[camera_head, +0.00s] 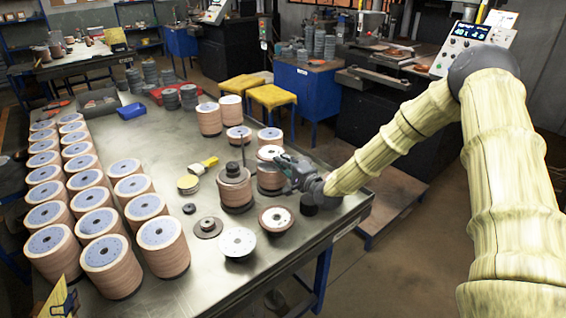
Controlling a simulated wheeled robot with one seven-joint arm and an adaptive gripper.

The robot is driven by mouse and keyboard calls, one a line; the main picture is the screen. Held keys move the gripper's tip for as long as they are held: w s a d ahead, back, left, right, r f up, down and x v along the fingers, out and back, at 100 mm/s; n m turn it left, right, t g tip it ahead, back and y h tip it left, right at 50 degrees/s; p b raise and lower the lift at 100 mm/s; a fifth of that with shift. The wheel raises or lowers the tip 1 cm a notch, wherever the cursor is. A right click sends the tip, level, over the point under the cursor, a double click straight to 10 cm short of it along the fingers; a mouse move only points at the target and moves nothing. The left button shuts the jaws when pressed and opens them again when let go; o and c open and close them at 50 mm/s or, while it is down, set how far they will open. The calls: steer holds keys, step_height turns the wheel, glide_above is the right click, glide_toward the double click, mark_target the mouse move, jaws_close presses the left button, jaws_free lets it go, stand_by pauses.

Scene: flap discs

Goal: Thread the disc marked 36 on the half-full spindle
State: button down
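A pale-topped disc (269,153) is at the top of that stack, beside my fingers. I cannot tell whether the fingers grip it or only stand next to it. Loose discs lie in front: a white-faced one (237,242) and a brown-rimmed one (275,219). No number 36 is legible on any disc.
Rows of tall disc stacks (103,251) fill the table's left side. More stacks (209,119) stand behind the spindle. The table's right edge is close to my gripper.

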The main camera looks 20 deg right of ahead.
steer(key=shift+f, duration=0.2)
steer(key=shift+f+b, duration=1.2)
steer(key=shift+b, duration=0.1)
steer(key=c, duration=1.6)
jaws_free()
steer(key=shift+s+r, duration=0.1)
steer(key=shift+o, duration=0.2)
steer(key=v, duration=0.8)
